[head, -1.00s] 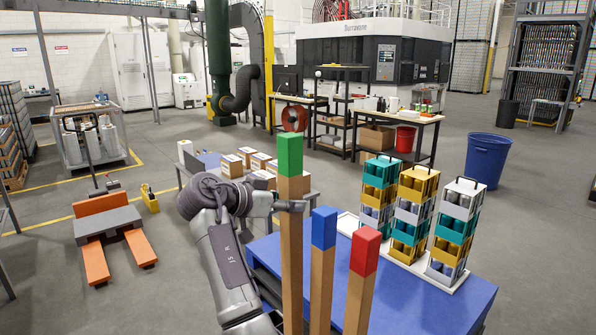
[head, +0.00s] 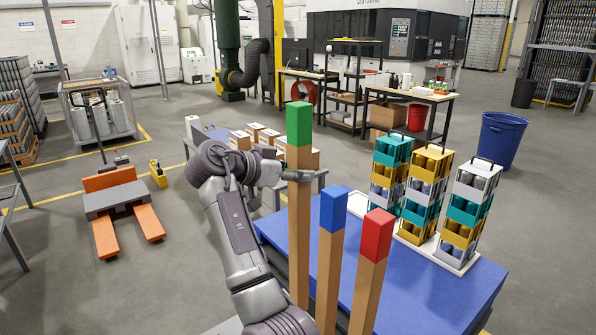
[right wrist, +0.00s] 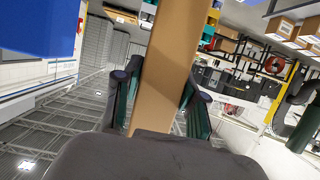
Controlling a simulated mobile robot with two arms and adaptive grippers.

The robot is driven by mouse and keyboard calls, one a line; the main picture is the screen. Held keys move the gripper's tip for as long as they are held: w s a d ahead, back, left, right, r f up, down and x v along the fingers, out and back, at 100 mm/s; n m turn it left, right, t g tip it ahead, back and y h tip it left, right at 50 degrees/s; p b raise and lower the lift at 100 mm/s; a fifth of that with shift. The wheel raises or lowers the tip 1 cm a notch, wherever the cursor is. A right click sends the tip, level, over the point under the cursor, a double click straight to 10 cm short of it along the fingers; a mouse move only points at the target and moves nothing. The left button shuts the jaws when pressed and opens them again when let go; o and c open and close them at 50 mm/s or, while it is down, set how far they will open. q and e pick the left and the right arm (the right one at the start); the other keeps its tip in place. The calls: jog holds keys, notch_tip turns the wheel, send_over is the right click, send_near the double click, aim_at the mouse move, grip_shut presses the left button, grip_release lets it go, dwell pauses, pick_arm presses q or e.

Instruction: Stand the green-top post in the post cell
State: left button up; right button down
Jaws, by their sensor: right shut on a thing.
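The green-top post (head: 299,210) is a tall wooden post with a green cap, standing close to upright in the head view. My right gripper (head: 296,176) is shut on its shaft below the green cap. In the right wrist view the brown shaft (right wrist: 172,70) runs between the fingers of my right gripper (right wrist: 165,105). A blue-top post (head: 330,255) and a red-top post (head: 371,265) stand to its right, leaning slightly. The lower ends of all the posts are out of the frame. I cannot make out the post cell. My left gripper is not in view.
A blue table (head: 430,285) lies behind the posts. On it, a white tray (head: 452,255) holds stacks of coloured can crates (head: 422,195). Another table with boxes (head: 297,150) stands behind my arm. An orange pallet truck (head: 115,200) stands on the left floor.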

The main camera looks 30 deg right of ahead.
aim_at(293, 228)
jog(key=shift+f+b, duration=1.55)
jog(key=shift+f, duration=0.85)
jog(key=shift+s, duration=0.1)
jog(key=shift+f+b, duration=3.9)
jog(key=shift+f, duration=1.1)
jog(key=c, duration=0.6)
grip_release()
jog(key=shift+a, duration=0.15)
jog(key=v, duration=1.1)
jog(key=shift+s+a+r, duration=0.1)
jog(key=shift+a+r, duration=0.1)
jog(key=shift+a, duration=0.15)
